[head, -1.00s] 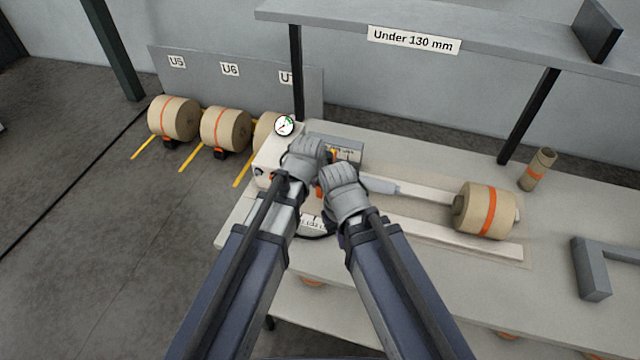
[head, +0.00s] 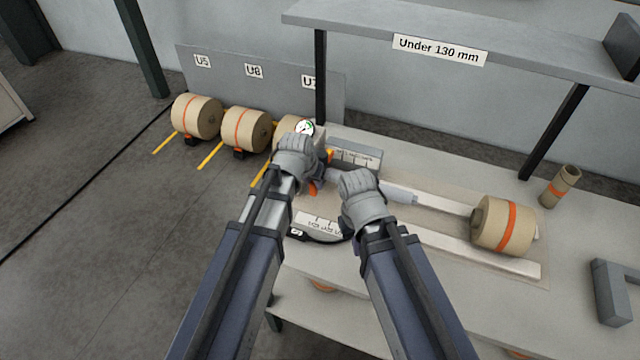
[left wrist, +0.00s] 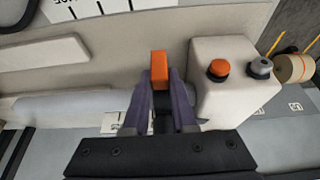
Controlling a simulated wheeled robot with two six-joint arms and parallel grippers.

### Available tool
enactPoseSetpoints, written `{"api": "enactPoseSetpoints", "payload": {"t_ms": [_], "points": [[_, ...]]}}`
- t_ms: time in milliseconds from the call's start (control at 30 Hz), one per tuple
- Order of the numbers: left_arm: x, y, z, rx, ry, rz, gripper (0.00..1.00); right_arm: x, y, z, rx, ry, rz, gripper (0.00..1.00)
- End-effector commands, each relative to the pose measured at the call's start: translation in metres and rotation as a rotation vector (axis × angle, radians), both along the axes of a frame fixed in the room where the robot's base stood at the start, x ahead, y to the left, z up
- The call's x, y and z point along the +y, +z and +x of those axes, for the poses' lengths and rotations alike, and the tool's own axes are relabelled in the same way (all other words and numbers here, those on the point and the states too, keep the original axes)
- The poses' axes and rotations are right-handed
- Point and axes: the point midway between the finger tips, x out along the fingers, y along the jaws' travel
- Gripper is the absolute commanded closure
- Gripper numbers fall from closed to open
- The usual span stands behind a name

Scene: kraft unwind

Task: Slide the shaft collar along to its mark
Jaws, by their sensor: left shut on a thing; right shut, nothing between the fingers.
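My left gripper (head: 308,168) is shut on the shaft collar, of which an orange block (left wrist: 160,68) shows between the fingers in the left wrist view. Orange also shows beside that gripper in the head view (head: 314,188); the rest of the collar is hidden. The grey shaft (left wrist: 70,104) runs left from the fingers, and its pale end (head: 400,194) shows past my right gripper (head: 362,182). The right gripper is shut and empty, apart from the left one.
A white housing (left wrist: 228,75) with an orange button and a grey knob is close beside my left gripper. A kraft roll (head: 503,226) lies on pale rails at the right. A shelf (head: 540,48) overhangs the back.

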Motion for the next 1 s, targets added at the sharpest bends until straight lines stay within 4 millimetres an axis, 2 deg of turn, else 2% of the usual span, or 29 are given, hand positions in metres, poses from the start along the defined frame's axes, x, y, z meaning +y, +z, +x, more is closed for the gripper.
{"api": "enactPoseSetpoints", "payload": {"t_ms": [133,167,400,767,1000], "points": [[0.004,0.000,0.002,-0.004,0.003,0.008,1.00,0.000,0.000,0.000,0.000,0.000,0.000,1.00],[0.004,0.000,0.002,-0.004,0.004,0.008,0.73,0.000,0.000,0.000,0.000,0.000,0.000,1.00],[0.003,0.000,0.001,-0.003,0.004,0.006,0.46,0.000,0.000,0.000,0.000,0.000,0.000,1.00],[0.002,0.003,0.000,-0.002,0.002,0.004,0.45,0.000,0.003,0.000,0.000,0.000,0.000,1.00],[0.004,0.022,-0.007,-0.002,0.003,0.004,0.45,0.000,0.022,0.000,0.000,0.000,0.000,1.00]]}}
